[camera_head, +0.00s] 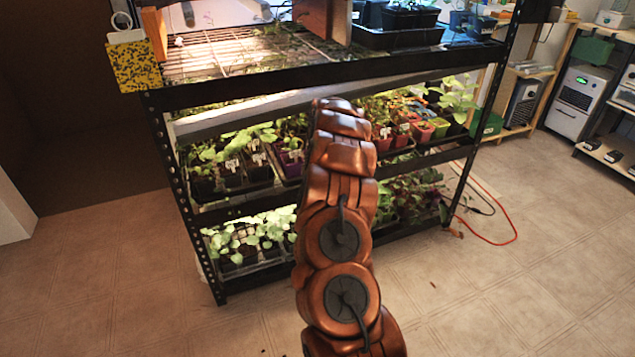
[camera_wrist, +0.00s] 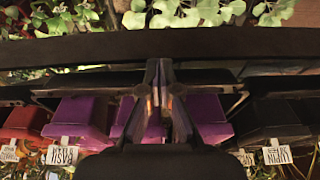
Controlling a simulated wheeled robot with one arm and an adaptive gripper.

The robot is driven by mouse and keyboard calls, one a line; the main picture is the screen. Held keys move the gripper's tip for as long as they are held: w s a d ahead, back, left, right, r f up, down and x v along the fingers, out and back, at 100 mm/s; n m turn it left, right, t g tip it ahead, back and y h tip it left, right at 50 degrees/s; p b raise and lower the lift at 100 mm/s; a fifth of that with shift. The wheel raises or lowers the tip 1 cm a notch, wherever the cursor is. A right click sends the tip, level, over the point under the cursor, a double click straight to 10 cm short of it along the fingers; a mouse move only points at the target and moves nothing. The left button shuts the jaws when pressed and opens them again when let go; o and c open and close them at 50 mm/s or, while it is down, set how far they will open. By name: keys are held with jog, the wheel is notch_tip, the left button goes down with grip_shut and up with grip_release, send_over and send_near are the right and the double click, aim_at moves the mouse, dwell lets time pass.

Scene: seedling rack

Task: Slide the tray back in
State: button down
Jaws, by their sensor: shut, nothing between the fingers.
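My gripper (camera_wrist: 159,72) shows in the wrist view with its two fingers together and nothing between them. It is in front of a dark tray (camera_wrist: 90,80) holding purple pots (camera_wrist: 205,112) and other pots with white labels. Whether the fingertips touch the tray cannot be told. The wrist view looks upside down, as the label writing is inverted. In the head view my arm reaches to the middle shelf, and the gripper is hidden behind it. Purple pots (camera_head: 291,160) show just left of the arm. How far the tray sticks out is unclear.
The black metal rack (camera_head: 185,215) has plants on several levels. A dark shelf bar (camera_wrist: 70,48) crosses the wrist view near the fingers. More pots (camera_head: 400,132) stand right of the arm. A red cable (camera_head: 505,215) lies on the floor at right. The front floor is clear.

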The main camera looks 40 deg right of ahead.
jog(key=shift+w+d+r, duration=0.1)
jog(key=shift+w+d, duration=0.1)
jog(key=shift+w, duration=0.45)
jog(key=shift+w+d, duration=0.2)
jog(key=shift+w, duration=0.45)
jog(key=s+a+r+p, duration=0.1)
jog(key=s+a+r, duration=0.1)
jog(key=s+r, duration=0.4)
jog(key=v, duration=0.3)
jog(key=shift+r+p, duration=0.25)
jog(key=shift+p, duration=0.1)
jog(key=shift+w, duration=0.1)
